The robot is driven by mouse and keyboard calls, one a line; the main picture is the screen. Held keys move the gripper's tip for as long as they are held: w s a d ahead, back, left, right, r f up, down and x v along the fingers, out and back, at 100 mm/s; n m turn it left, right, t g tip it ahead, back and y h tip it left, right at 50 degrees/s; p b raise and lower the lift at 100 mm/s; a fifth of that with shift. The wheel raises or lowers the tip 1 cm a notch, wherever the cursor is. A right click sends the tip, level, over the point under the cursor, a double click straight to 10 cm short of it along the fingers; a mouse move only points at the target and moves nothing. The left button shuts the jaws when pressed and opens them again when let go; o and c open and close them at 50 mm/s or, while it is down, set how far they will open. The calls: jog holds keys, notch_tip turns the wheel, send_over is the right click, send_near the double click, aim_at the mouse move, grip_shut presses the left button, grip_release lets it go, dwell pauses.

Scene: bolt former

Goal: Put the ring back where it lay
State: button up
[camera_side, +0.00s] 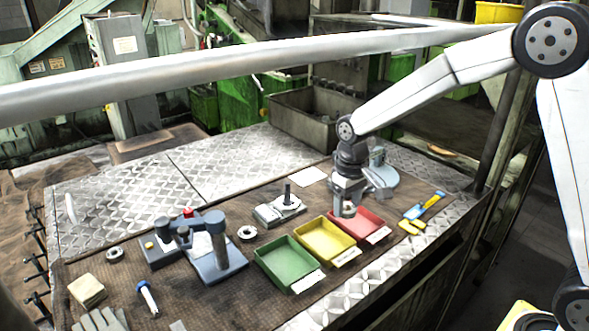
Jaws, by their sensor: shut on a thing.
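My gripper (347,199) points down just above the back edge of the red tray and the yellow tray. It is shut on a small grey metal piece, which looks like a ring (348,210); its outline is partly hidden by the fingers. Another metal ring (247,232) lies flat on the brown mat, left of the trays. A further ring (115,254) lies flat on the mat at the left, beside the blue-grey fixture.
A green tray (289,263), a yellow tray (325,241) and a red tray (359,228) stand in a row. Blue-grey fixture (222,262), plate with an upright pin (279,210), round grey stand (380,176), marker (147,296) and yellow-blue caliper (424,208) are around them.

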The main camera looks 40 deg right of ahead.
aim_at(237, 224)
jog(key=shift+d, duration=0.1)
jog(key=d, duration=0.1)
jog(key=w+d, duration=0.1)
jog(key=d, duration=0.1)
jog(key=shift+d, duration=0.2)
jog(key=shift+w+a+f+n, duration=0.1)
jog(key=shift+w+n, duration=0.15)
jog(key=shift+w, duration=0.2)
jog(key=shift+w+a+f+n, duration=0.1)
jog(key=shift+w+n, duration=0.15)
jog(key=shift+w, duration=0.15)
jog(key=w+a, duration=0.5)
jog(key=a, duration=0.1)
jog(key=w+a+f+n, duration=0.1)
jog(key=w+a, duration=0.4)
jog(key=a, duration=0.1)
jog(key=w+a+f+n, duration=0.1)
jog(key=w+a, duration=0.4)
jog(key=a, duration=0.1)
jog(key=shift+w+f, duration=0.2)
jog(key=shift+w, duration=0.15)
jog(key=shift+w+a+f, duration=0.1)
jog(key=shift+w+a, duration=0.25)
jog(key=shift+a, duration=0.35)
jog(key=shift+w+a+f, duration=0.1)
jog(key=shift+w+a, duration=0.2)
jog(key=shift+a, duration=0.35)
jog(key=shift+f, duration=0.15)
jog(key=shift+f, duration=1.65)
